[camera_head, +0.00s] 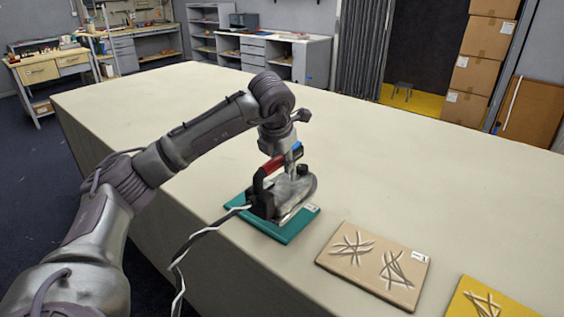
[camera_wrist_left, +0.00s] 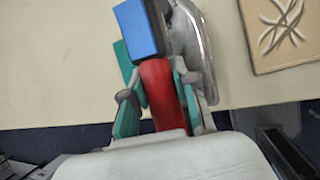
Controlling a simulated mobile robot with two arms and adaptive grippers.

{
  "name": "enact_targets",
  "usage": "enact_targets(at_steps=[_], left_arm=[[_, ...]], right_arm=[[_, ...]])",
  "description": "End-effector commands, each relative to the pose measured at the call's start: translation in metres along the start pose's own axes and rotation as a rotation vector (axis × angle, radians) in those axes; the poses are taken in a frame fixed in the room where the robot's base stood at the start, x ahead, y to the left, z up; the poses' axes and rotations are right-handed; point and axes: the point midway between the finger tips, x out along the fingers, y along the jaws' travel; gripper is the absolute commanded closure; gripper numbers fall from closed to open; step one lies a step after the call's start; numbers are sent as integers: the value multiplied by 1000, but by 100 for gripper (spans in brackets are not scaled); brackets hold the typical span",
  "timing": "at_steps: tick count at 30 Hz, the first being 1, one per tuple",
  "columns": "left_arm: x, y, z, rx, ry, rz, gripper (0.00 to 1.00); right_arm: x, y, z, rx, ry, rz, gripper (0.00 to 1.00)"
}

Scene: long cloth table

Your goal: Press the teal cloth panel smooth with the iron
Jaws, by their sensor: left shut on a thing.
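The teal cloth panel (camera_head: 290,232) lies near the table's front edge, mostly covered by the iron. A corner of it shows in the left wrist view (camera_wrist_left: 122,58). The iron (camera_head: 297,192) stands over the panel, with a metal body, a red handle and a cord trailing to the front. My left gripper (camera_head: 287,160) is above the iron and shut on its red handle (camera_wrist_left: 160,90). Whether the soleplate touches the cloth is hard to tell. Any creases under the iron are hidden. My right gripper is not in view.
A tan panel (camera_head: 365,268) with crease marks lies to the right of the teal one. A yellow panel (camera_head: 470,303) with creases is at the lower right edge. The long cream table (camera_head: 400,160) is bare behind them. The iron's cord (camera_head: 190,246) hangs over the front edge.

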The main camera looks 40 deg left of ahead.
Motion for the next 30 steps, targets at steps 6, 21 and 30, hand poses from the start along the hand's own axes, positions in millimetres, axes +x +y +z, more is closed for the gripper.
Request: enact_targets(at_steps=[6,21,30], left_arm=[[-4,1,3,-3,-11,0,100],[-42,9,19,-3,-12,0,100],[-58,12,25,-3,-11,0,100]], right_arm=[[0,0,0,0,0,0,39],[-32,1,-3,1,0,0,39],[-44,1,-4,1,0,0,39]])
